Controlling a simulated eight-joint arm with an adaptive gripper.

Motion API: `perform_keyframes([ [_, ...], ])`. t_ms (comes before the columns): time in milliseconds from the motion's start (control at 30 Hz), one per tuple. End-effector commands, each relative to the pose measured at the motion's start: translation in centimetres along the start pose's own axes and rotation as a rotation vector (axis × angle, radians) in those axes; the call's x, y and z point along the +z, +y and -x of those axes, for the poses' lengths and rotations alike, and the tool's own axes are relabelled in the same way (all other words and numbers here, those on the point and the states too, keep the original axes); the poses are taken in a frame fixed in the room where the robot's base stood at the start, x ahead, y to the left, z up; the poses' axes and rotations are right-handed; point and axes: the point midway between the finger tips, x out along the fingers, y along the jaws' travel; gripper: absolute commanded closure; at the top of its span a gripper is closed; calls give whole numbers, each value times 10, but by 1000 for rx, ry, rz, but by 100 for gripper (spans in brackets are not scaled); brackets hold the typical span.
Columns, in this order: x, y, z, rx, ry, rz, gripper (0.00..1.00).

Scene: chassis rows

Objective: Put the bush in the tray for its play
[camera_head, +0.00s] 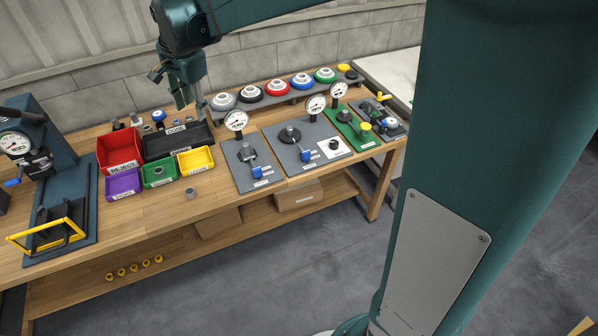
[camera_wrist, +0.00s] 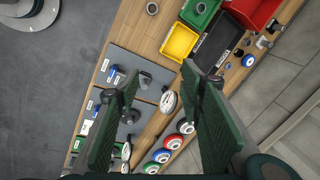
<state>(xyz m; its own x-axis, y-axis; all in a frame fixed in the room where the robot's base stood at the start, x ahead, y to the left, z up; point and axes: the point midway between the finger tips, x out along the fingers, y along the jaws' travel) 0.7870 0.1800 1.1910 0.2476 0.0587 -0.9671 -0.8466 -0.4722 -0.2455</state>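A small grey ring-shaped bush (camera_head: 191,192) stands on the bench in front of the small trays. It also shows at the top of the wrist view (camera_wrist: 152,8). Behind it are a purple tray (camera_head: 123,193) that seems labelled TIGHT, a green tray (camera_head: 160,184) and a yellow tray (camera_head: 196,171), whose labels are too small to read surely. A grey round piece (camera_head: 159,169) lies in the green tray. A red REJECT tray (camera_head: 119,165) and a black DONE tray (camera_head: 203,144) stand behind. My gripper (camera_wrist: 160,118) is open and empty, above the bench's back part.
Gauge plates with dials (camera_head: 246,175) fill the bench to the right. A rack of coloured round pieces (camera_head: 277,93) runs along the back. A press with a dial (camera_head: 60,170) and a yellow-handled frame (camera_head: 48,236) stand at left. Bare wood lies around the bush.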

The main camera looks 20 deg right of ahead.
Motion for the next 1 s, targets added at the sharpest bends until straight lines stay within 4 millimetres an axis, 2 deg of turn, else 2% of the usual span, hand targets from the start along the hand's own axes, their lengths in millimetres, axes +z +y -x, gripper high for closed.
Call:
perform_keyframes([
  [33,-2,11,8,-8,4,23,62],
  [200,-8,43,28,-34,20,113,62],
  [500,-15,101,59,-77,56,273,62],
  [1000,-16,200,89,-130,137,539,62],
])
